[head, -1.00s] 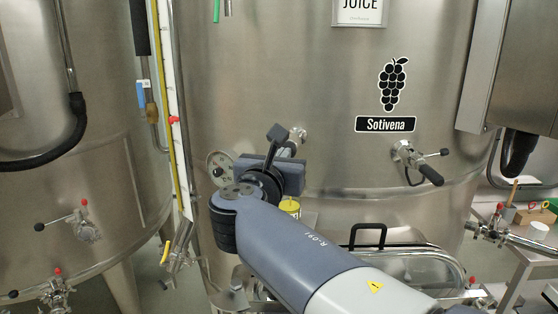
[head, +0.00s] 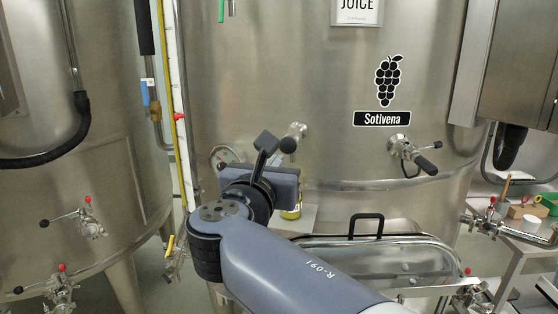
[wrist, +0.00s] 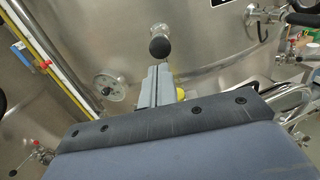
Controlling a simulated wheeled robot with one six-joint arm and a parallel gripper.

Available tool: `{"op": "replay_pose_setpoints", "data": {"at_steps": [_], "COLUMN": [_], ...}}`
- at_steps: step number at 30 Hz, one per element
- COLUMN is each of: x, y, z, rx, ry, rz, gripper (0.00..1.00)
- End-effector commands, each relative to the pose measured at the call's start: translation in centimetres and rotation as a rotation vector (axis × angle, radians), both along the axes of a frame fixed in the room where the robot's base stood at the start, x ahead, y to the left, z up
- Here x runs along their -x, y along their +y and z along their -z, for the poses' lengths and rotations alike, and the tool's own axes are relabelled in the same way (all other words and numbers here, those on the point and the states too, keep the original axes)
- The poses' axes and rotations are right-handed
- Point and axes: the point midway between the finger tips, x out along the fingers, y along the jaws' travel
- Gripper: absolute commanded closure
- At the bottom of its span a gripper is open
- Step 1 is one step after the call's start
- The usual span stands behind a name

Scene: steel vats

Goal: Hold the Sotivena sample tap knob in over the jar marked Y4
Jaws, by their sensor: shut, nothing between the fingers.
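The Sotivena sample tap (head: 297,130) sticks out of the steel vat with a round black knob (head: 288,145) at its front. The knob also shows in the wrist view (wrist: 160,47), facing me. My gripper (head: 265,142) is shut and empty. In the wrist view its fingertips (wrist: 158,68) lie just below the knob in the picture; a gap or contact is hard to judge. A jar with a yellow-green look (head: 291,212) stands below the tap, partly hidden by my gripper. Its yellow top peeks out right of the fingers in the wrist view (wrist: 180,93). Its marking is not readable.
A round gauge (wrist: 110,87) sits on the vat left of the tap. A larger valve with a black handle (head: 424,163) juts out at right. A manway with a black handle (head: 366,225) and steel pipes lie below right. A side table (head: 517,226) holds small items.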

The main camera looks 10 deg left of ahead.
Motion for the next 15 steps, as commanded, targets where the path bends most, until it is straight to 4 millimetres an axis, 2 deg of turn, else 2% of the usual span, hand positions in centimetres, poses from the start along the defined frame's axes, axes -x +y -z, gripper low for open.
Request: {"op": "replay_pose_setpoints", "data": {"at_steps": [6, 15], "x": [3.6, 5.5], "y": [0.2, 0.1], "z": [0.2, 0.0], "rx": [-0.001, -0.001], "ry": [0.001, 0.001], "rz": [-0.006, -0.002], "gripper": [1.00, 1.00]}}
